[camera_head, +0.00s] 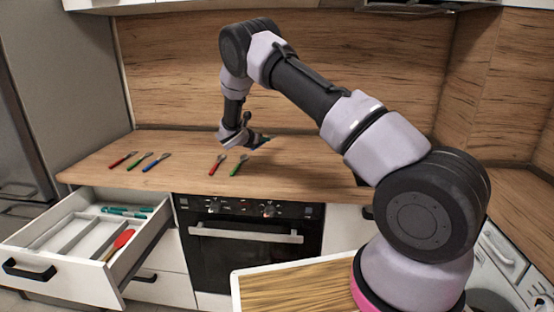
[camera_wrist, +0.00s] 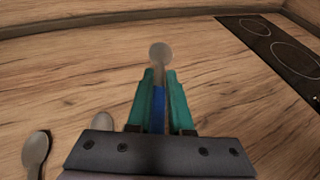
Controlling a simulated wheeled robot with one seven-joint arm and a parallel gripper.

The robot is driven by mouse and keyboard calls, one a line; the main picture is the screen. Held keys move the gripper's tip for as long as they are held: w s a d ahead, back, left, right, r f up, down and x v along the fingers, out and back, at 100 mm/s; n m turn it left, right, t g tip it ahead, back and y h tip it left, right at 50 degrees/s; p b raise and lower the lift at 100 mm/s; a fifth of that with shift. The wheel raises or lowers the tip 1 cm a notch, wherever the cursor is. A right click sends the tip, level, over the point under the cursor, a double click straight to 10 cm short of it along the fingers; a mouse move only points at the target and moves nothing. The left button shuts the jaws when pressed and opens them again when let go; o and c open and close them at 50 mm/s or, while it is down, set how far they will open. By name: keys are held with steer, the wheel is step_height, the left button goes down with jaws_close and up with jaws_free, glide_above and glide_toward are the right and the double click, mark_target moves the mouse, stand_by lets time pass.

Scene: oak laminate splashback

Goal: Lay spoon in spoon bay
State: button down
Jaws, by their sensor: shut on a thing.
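My gripper (camera_head: 262,140) is above the wooden counter, its fingers teal. In the wrist view my gripper (camera_wrist: 158,95) is shut on a spoon with a blue handle (camera_wrist: 159,105), whose round grey bowl points away past the fingertips. A red-handled spoon (camera_head: 217,164) and a green-handled spoon (camera_head: 239,165) lie on the counter below and left of the gripper. Grey spoon bowls (camera_wrist: 36,150) show at the wrist view's lower left. The open drawer holds a light divided tray (camera_head: 75,232); which compartment is the spoon bay I cannot tell.
Red, green and blue-handled utensils (camera_head: 148,160) lie on the counter's left. Teal-handled pieces (camera_head: 127,212) lie in the drawer's back compartment and a red piece (camera_head: 120,241) at its right. The hob (camera_wrist: 275,45) is right in the wrist view. An oven (camera_head: 250,245) stands beside the drawer.

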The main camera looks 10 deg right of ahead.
mark_target(264, 161)
step_height(264, 161, down, 4)
steer(key=shift+d+r, duration=0.15)
steer(key=shift+r, duration=0.1)
steer(key=shift+f, duration=2.3)
steer(key=shift+f, duration=0.1)
steer(key=c, duration=0.8)
jaws_free()
